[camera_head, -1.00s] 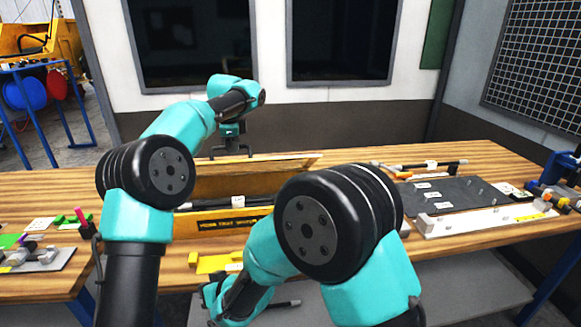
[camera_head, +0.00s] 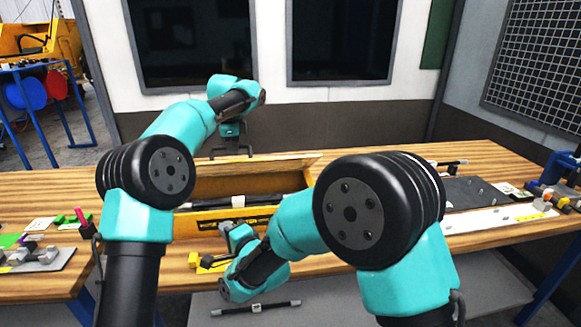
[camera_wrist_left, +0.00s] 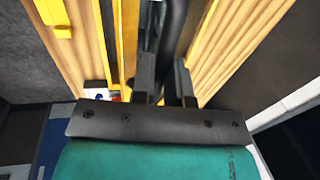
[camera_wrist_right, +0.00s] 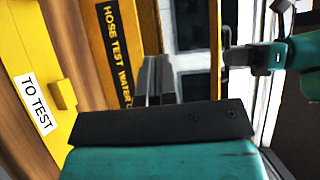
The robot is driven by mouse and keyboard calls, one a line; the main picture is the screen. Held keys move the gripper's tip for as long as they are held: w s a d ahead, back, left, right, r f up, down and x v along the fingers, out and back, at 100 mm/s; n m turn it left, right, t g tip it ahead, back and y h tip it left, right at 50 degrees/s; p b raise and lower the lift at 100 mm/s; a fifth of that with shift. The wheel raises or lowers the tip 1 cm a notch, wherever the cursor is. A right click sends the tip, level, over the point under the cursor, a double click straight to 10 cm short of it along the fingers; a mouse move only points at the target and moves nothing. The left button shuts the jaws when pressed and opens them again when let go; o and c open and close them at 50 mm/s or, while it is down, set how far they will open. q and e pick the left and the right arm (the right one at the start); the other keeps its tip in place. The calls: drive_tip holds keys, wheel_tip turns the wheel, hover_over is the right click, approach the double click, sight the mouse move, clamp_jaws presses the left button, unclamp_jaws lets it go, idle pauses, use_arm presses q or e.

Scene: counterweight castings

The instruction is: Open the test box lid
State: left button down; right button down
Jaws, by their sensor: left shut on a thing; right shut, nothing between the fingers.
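The test box (camera_head: 205,222) is a long yellow box on the wooden bench, with a dark label plate on its front that reads HOSE TEST WATER in the right wrist view (camera_wrist_right: 118,55). Its lid (camera_head: 255,168) is raised at the back, leaving the box open at the top. A dark hose with a white tag (camera_head: 238,201) lies inside. My left gripper (camera_head: 232,150) is at the lid's upper edge, shut on a dark bar, the lid handle (camera_wrist_left: 172,35). My right gripper (camera_wrist_right: 155,80) is shut and empty, close to the box front; its arm hides the box's right part.
A yellow tray marked TO TEST (camera_wrist_right: 35,100) is in front of the box. A tagged dark hose (camera_head: 257,308) lies low in front of the bench. A dark mat (camera_head: 470,192) and a white rail (camera_head: 490,219) lie to the right.

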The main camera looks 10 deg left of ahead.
use_arm(q)
drive_tip(key=shift+w+a+f, duration=0.1)
drive_tip(key=shift+f, duration=0.2)
use_arm(e)
drive_tip(key=w+d+r+m+t+h, duration=0.2)
drive_tip(key=w+d+m+t+h, duration=0.1)
drive_tip(key=d+m, duration=0.6)
drive_tip(key=w+d+r+m+t+h, duration=0.3)
drive_tip(key=d+m, duration=0.6)
drive_tip(key=m, duration=0.6)
drive_tip(key=shift+w+m+t+h, duration=0.4)
drive_tip(key=shift+w+t+h, duration=0.2)
drive_tip(key=shift+w+h, duration=0.6)
approach(289, 159)
drive_tip(key=w+a+f, duration=0.1)
drive_tip(key=w+f, duration=0.2)
drive_tip(key=w, duration=0.1)
drive_tip(key=shift+w+a+r, duration=0.2)
drive_tip(key=shift+w+r, duration=0.75)
drive_tip(key=shift+r, duration=0.2)
drive_tip(key=shift+w+a+r, duration=0.15)
drive_tip(key=shift+w+r, duration=0.3)
drive_tip(key=shift+r, duration=0.1)
